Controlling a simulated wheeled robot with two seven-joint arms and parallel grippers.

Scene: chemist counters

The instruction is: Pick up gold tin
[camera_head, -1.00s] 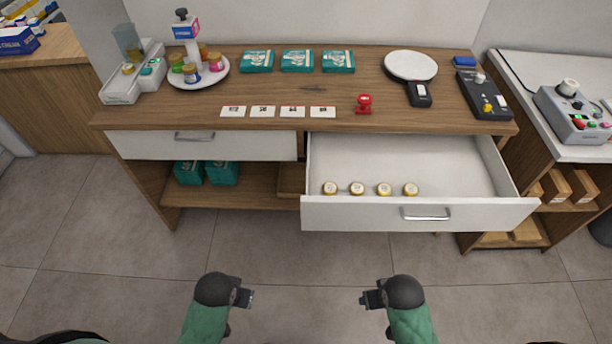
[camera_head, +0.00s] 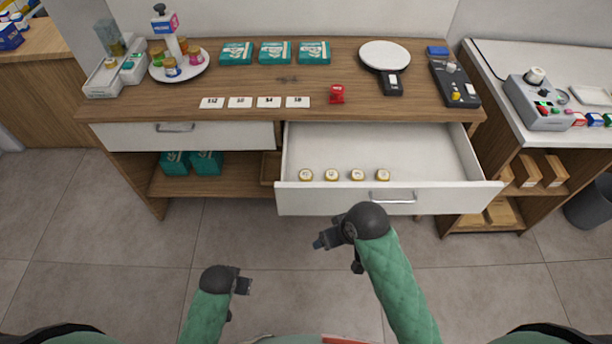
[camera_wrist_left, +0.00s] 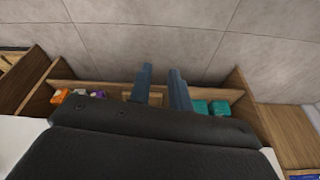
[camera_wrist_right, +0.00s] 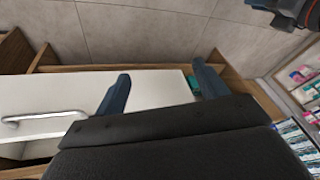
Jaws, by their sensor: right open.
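Several small round gold tins with pale lids stand in a row inside the open white drawer (camera_head: 440,200), near its front wall. They are the leftmost tin (camera_head: 305,175), a second tin (camera_head: 331,174), a third tin (camera_head: 357,175) and the rightmost tin (camera_head: 383,175). My right gripper (camera_head: 322,242) is open and empty, in front of and below the drawer front. Its spread fingers (camera_wrist_right: 160,92) show in the right wrist view, where no tin is visible. My left gripper (camera_head: 246,286) is apart from the drawer over the floor; its fingers (camera_wrist_left: 160,85) stand apart with nothing between them.
The drawer handle (camera_head: 393,198) sticks out towards my right arm. On the counter (camera_head: 230,118) are white cards (camera_head: 240,102), a red stamp (camera_head: 337,94), teal boxes (camera_head: 275,53) and a round white plate (camera_head: 385,55). The floor in front is clear.

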